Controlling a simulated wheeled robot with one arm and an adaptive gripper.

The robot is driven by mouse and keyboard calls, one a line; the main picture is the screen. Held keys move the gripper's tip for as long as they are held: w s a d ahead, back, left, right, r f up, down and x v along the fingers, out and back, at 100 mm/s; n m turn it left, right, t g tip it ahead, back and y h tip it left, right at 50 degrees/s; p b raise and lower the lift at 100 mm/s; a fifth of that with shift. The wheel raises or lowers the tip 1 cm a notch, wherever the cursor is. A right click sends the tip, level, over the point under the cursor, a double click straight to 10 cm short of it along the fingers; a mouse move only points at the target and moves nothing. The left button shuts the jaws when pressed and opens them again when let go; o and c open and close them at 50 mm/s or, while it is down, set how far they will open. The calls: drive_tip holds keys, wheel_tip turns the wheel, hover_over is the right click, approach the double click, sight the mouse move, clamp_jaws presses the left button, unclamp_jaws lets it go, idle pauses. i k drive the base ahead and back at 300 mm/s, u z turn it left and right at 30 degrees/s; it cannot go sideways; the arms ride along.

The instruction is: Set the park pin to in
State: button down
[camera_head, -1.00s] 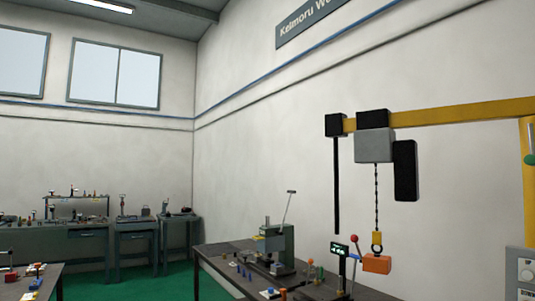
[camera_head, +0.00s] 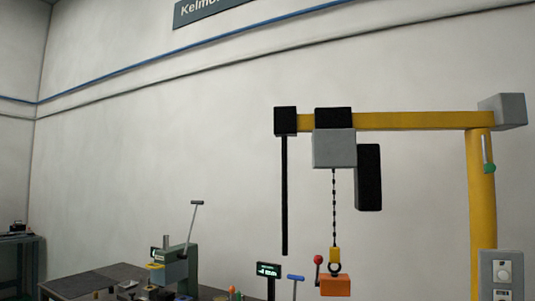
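I cannot pick out the park pin or the indexing chuck for certain in the head view. A bench (camera_head: 95,281) at the lower left carries a grey-green machine (camera_head: 178,268) with a tilted lever (camera_head: 193,225). To its right are a small lit display (camera_head: 268,270), a blue-topped T-handle (camera_head: 296,278) and a red-knobbed lever (camera_head: 318,262). The lower parts of these are cut off by the picture's bottom edge. My gripper is not in view.
A yellow jib crane (camera_head: 425,120) stands at the right, with a hoist (camera_head: 334,149) and an orange block (camera_head: 335,285) on its hook. A grey control box (camera_head: 501,272) is at the lower right. Another bench (camera_head: 18,262) stands at the far left.

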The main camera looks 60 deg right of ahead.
sight(488, 168)
drive_tip(key=z, duration=0.75)
drive_tip(key=i, duration=0.9)
drive_tip(key=z, duration=1.3)
drive_tip(key=i, duration=0.35)
drive_tip(key=z, duration=2.05)
drive_tip(key=k, duration=0.4)
drive_tip(key=z, duration=0.8)
drive_tip(key=i, duration=0.7)
drive_tip(key=u, duration=0.45)
